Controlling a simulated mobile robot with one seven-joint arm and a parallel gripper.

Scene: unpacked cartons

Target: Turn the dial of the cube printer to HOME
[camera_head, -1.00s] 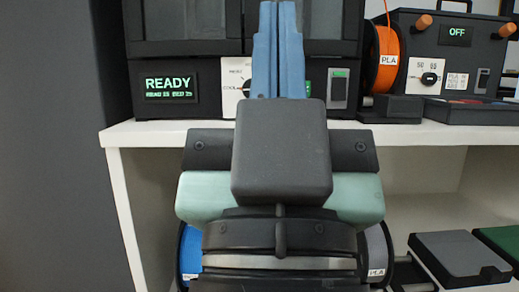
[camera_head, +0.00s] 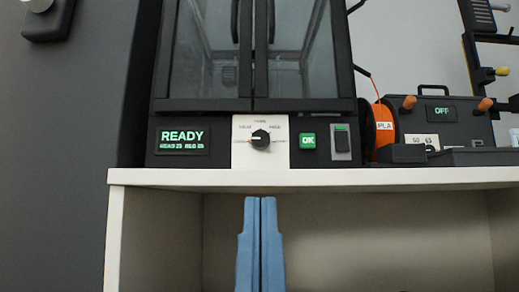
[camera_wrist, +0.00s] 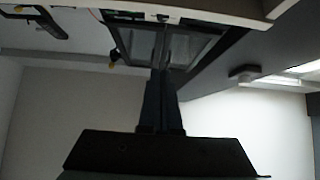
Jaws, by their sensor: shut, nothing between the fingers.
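The cube printer (camera_head: 255,60) stands on the white shelf, with dark glass doors above a black front panel. Its black dial (camera_head: 260,139) sits on a white plate, and a pale pointer mark seems to face left. The labels around the dial are small and blurred; one at the top may read HOME. The screen (camera_head: 182,137) reads READY. My gripper (camera_head: 260,199) has blue fingers pressed together, pointing up, with tips below the dial and just under the shelf edge. It touches nothing. In the wrist view, the shut fingers (camera_wrist: 162,75) show dark against the printer doors.
A green OK button (camera_head: 307,141) and a switch (camera_head: 341,142) sit right of the dial. An orange PLA spool (camera_head: 384,124) and a black box reading OFF (camera_head: 440,122) stand further right. The shelf edge (camera_head: 400,178) runs above my fingertips.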

